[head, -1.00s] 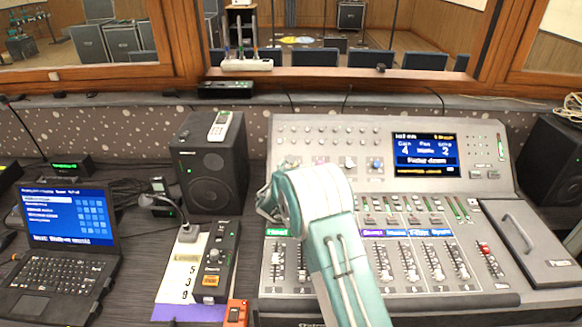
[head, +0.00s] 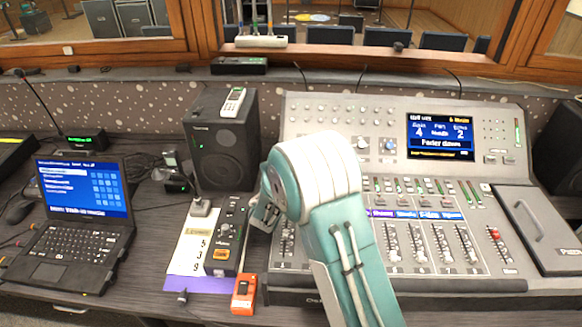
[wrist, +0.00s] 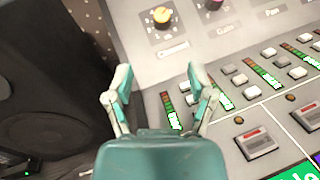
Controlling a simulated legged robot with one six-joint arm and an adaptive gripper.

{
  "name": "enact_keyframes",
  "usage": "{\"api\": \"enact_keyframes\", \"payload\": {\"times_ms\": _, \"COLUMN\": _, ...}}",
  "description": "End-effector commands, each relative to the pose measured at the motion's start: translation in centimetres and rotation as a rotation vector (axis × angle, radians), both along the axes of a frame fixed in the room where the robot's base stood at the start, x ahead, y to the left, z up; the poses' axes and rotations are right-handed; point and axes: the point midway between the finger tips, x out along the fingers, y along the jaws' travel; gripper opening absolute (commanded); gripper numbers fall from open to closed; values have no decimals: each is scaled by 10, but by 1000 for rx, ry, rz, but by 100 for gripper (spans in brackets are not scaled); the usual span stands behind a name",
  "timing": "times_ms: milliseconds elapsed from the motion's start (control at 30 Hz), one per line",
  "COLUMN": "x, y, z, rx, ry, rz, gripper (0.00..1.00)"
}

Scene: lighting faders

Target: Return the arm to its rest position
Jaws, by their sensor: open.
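My gripper (wrist: 160,85) is open and empty in the wrist view, its two fingers spread over the left part of the mixing console (wrist: 160,62). In the head view my teal and white arm rises from the bottom edge and bends over the console (head: 300,108). The gripper (head: 264,212) shows only partly there, at the console's left edge, beside the small black control box (head: 232,230). My arm hides part of the console's left faders and knobs. I cannot tell whether the gripper touches the console.
A black speaker (head: 222,142) with a white remote (head: 234,101) on top stands left of the console. A laptop (head: 84,205), a numbered paper sheet (head: 190,252) and an orange device (head: 244,294) lie to the left. A black lid with a handle (head: 545,225) is at right.

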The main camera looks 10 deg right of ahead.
Motion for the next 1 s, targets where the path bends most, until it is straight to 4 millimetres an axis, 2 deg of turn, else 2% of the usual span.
{"api": "enact_keyframes", "payload": {"times_ms": 467, "x": -2, "y": -3, "z": 4, "rx": 10, "ry": -4, "rz": -13, "gripper": 71}}
{"api": "enact_keyframes", "payload": {"times_ms": 567, "x": -9, "y": -18, "z": 20, "rx": 55, "ry": -17, "rz": -75, "gripper": 71}}
{"api": "enact_keyframes", "payload": {"times_ms": 667, "x": -24, "y": -43, "z": 43, "rx": 136, "ry": -38, "rz": -178, "gripper": 71}}
{"api": "enact_keyframes", "payload": {"times_ms": 800, "x": -53, "y": -77, "z": 71, "rx": 270, "ry": -66, "rz": -332, "gripper": 71}}
{"api": "enact_keyframes", "payload": {"times_ms": 1000, "x": -101, "y": -114, "z": 101, "rx": 474, "ry": -110, "rz": -533, "gripper": 71}}
